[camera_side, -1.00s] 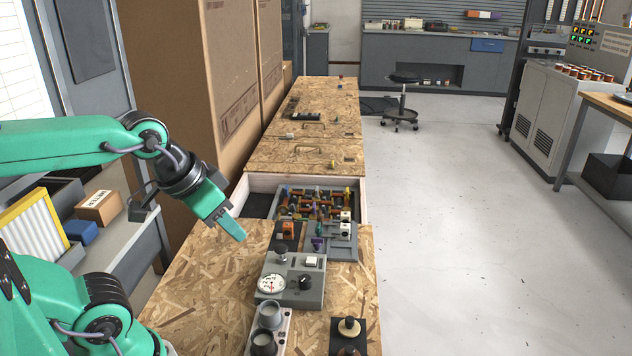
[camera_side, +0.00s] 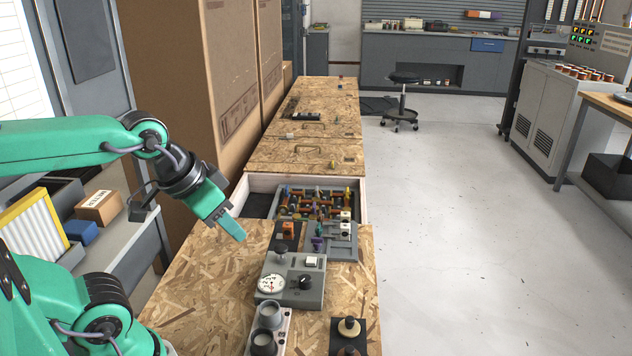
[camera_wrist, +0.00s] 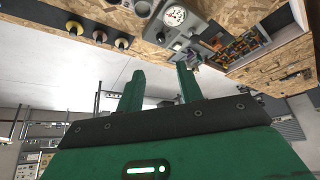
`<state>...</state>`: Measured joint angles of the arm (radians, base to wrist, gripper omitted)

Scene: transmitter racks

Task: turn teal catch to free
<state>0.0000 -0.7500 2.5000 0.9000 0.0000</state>
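A small teal-green part (camera_side: 319,229), which looks like the teal catch, stands on a grey panel (camera_side: 345,240) on the chipboard bench. It is too small to tell how it is turned, and I cannot make it out in the wrist view. A purple part (camera_side: 317,243) sits just in front of it and an orange one (camera_side: 288,229) to its left. My gripper (camera_side: 238,232) hangs above the bench, left of and apart from these parts. In the wrist view its two green fingers (camera_wrist: 160,84) are spread with nothing between them.
A grey box with a dial (camera_side: 271,283) and knobs stands in front of the panel. A grey unit with round cups (camera_side: 270,318) is nearer still. An open compartment (camera_side: 358,190) with wired parts lies behind. Tall cardboard boxes (camera_side: 170,90) stand at left. The bench's left front is clear.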

